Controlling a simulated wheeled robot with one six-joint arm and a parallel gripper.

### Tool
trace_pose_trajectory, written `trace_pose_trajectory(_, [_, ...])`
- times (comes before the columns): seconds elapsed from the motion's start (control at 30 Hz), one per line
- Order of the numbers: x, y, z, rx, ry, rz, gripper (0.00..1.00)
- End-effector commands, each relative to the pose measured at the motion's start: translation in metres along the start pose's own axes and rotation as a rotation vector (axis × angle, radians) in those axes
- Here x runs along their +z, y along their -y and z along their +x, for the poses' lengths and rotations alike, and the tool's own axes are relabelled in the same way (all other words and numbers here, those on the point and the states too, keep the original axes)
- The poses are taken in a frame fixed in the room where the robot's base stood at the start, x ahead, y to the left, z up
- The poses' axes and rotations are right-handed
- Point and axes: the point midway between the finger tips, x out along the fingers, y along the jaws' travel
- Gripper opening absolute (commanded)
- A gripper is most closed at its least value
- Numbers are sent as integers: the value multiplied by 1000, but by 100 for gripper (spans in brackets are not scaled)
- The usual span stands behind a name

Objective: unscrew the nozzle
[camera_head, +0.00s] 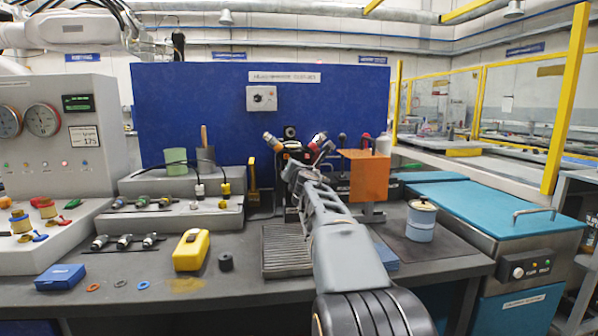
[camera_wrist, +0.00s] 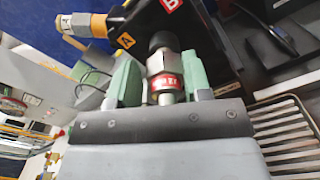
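A black block with several nozzles on it (camera_head: 290,143) stands at the back middle of the bench in the head view. In the wrist view the block (camera_wrist: 205,30) carries letter labels, one on yellow and one on red. A silver nozzle with a red band (camera_wrist: 165,82) and a dark round part at its far end lies between the two green fingers of my gripper (camera_wrist: 163,88). I cannot tell whether both fingers touch it. A yellow-orange nozzle (camera_wrist: 85,25) points to the left. In the head view my gripper (camera_head: 300,172) is at the block, its fingertips partly hidden.
An orange panel (camera_head: 365,175) stands just right of the block. A ribbed grate (camera_head: 285,250) lies below my arm. A yellow device (camera_head: 191,250) and a blue box (camera_head: 60,277) are at the front left. A lidded can (camera_head: 420,222) stands at right.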

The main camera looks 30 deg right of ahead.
Motion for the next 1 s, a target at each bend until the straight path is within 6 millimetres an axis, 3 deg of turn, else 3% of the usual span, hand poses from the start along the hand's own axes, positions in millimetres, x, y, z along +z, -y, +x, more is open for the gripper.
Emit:
trace_pose_trajectory(0.2, [0,2,0,-5,-1,4,64])
trace_pose_trajectory(0.53, [-1,2,-7,-5,-1,7,64])
trace_pose_trajectory(1.0, [1,1,-96,-5,0,6,64])
